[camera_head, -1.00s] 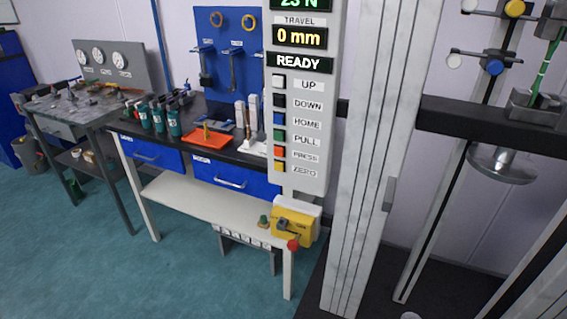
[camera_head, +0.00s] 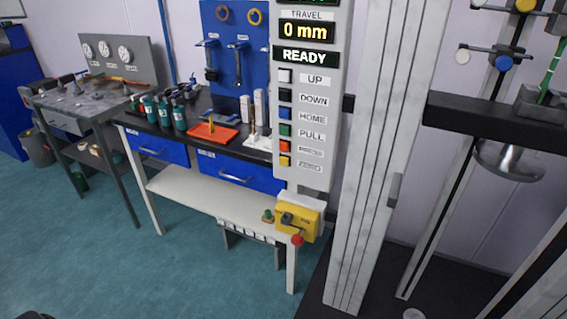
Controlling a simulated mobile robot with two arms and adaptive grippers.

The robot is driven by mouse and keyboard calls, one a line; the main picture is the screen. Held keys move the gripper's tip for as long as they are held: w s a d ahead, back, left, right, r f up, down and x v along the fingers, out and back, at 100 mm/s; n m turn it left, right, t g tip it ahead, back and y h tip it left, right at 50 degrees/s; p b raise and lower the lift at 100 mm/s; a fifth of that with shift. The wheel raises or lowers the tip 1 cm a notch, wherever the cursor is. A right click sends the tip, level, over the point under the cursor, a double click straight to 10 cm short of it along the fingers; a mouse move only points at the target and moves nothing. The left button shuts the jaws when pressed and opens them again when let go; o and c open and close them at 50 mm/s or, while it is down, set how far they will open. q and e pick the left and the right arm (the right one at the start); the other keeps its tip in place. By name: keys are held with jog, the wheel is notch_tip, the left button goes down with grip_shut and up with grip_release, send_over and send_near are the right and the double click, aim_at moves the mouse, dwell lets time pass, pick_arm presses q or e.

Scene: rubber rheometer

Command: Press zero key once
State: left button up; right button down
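The zero key is a small yellow-orange button (camera_head: 284,161) at the bottom of the key column on the grey control panel (camera_head: 308,179). Its label beside it is blurred in this view. Above it are the orange press key (camera_head: 284,146), green pull key (camera_head: 285,130), blue home key (camera_head: 285,113), black down key (camera_head: 285,95) and white up key (camera_head: 286,76). The display reads READY (camera_head: 305,57), with travel 0 mm (camera_head: 306,31) above. Neither gripper is recognisable in view; nothing covers the keys. A dark shape at the bottom left edge is too cropped to identify.
Right of the panel stands the machine's tall grey column (camera_head: 385,160) with a black crossbeam (camera_head: 480,118). A yellow box with a red knob (camera_head: 298,222) sits below the panel. A bench with blue drawers (camera_head: 243,176) stands behind. Open floor (camera_head: 110,265) lies at left.

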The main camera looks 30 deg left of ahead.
pick_arm(q)
grip_shut()
dwell(1.3)
